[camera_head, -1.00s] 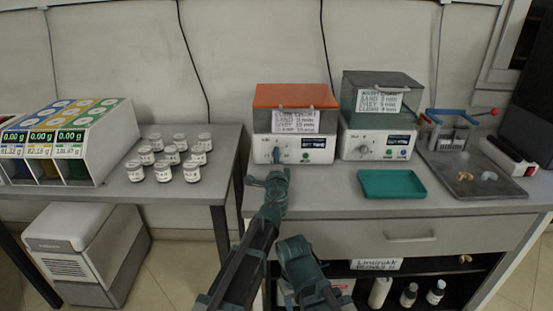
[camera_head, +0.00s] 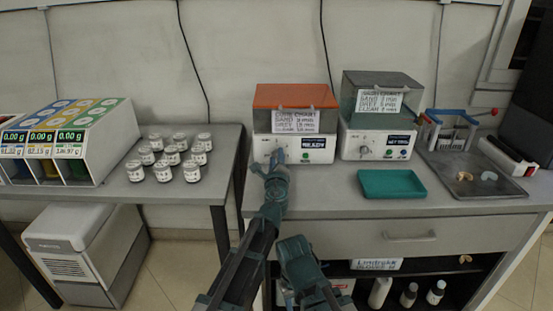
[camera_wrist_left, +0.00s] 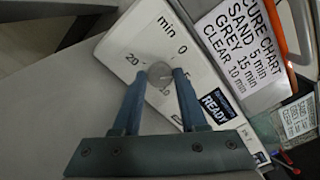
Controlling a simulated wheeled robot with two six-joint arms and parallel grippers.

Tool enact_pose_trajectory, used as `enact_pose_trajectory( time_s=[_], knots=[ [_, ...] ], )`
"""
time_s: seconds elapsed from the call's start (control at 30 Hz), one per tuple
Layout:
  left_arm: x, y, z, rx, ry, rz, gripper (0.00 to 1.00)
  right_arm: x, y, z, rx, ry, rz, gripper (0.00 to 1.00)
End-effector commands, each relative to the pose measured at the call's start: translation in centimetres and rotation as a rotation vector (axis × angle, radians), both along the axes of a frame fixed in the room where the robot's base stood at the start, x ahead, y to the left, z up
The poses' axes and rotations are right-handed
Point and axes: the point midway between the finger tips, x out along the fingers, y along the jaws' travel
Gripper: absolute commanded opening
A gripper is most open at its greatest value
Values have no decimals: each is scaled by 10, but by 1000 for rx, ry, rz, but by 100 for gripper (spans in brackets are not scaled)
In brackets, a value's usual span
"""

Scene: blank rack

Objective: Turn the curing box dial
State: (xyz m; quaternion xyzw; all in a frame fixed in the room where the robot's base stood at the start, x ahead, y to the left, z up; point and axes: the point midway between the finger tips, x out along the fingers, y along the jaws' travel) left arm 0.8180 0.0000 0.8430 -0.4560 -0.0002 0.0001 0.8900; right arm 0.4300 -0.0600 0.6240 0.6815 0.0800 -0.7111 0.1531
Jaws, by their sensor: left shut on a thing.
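The curing box with the orange lid (camera_head: 296,97) stands on the counter, its white front panel (camera_head: 316,156) facing me. In the left wrist view, its round grey dial (camera_wrist_left: 159,73) sits among the marks 0, 10 and 20 under "min". My left gripper (camera_head: 276,160) is at the left part of that panel. In the left wrist view, its blue fingers (camera_wrist_left: 160,82) are shut on the dial, one on each side. A display on the panel reads "READY" (camera_wrist_left: 216,106). A cure chart (camera_wrist_left: 243,48) lists sand 5, grey 15 and clear 10 min.
Several white jars (camera_head: 163,172) stand on the left table. A grey tray (camera_head: 470,178) is at the far right.

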Motion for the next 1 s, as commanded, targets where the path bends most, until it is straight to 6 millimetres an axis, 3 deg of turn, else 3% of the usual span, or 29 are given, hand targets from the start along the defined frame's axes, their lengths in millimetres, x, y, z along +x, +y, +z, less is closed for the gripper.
enact_pose_trajectory(
  time_s=[1.0],
  knots=[
    [-1,0,-1,962,0,-1,0,0,0,-1,0,0,0,50]
  ],
)
